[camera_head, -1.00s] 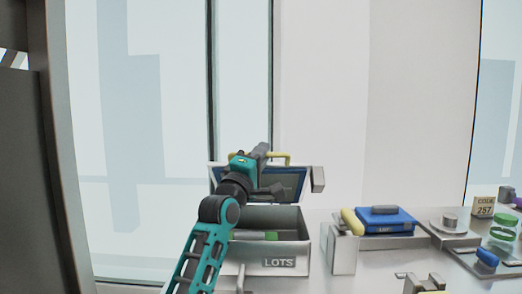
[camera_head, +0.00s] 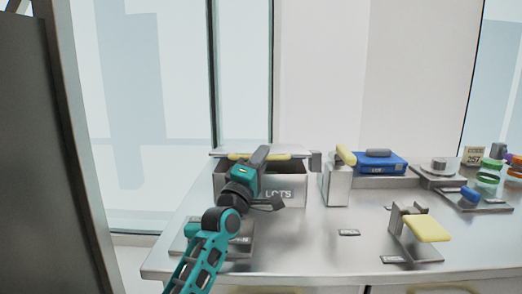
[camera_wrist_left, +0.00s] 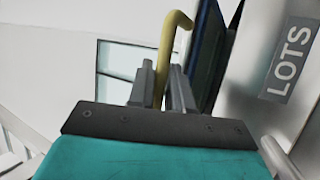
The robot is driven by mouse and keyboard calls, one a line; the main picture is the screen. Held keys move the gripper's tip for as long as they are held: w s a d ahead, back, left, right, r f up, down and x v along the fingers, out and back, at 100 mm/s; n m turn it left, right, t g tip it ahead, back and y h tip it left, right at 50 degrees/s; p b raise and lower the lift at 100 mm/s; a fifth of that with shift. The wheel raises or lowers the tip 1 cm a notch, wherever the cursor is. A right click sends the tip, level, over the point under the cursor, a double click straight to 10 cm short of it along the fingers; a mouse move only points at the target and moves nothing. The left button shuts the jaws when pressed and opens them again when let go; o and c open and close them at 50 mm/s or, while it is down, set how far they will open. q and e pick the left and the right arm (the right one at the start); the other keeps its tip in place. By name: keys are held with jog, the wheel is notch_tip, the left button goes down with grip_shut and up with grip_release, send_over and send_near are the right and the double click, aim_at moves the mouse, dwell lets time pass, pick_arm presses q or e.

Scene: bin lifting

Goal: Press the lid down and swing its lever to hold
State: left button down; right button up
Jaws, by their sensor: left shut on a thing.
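The grey bin (camera_head: 296,190), marked LOTS, stands on the table in the head view. The left wrist view shows the handle (camera_wrist_left: 178,22) between the two fingers (camera_wrist_left: 161,76). A yellow-gripped lever (camera_head: 346,155) stands tilted on a metal post (camera_head: 337,186) just right of the bin. My right gripper is not in view.
A blue case (camera_head: 382,169) sits on a metal stand behind the post. A bracket with a yellow pad (camera_head: 427,229) stands at the front right. Small dishes and green rings (camera_head: 488,177) are at the far right. The table between the bin and bracket is mostly clear.

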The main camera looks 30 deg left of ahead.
pick_arm(q)
jog(key=shift+f, duration=0.45)
jog(key=c, duration=1.2)
grip_release()
jog(key=shift+w, duration=0.15)
jog(key=shift+c, duration=0.2)
jog(key=shift+o, duration=0.6)
jog(key=v, duration=1.3)
jog(key=shift+r+p, duration=0.15)
jog(key=shift+p, duration=0.2)
jog(key=shift+s, duration=0.2)
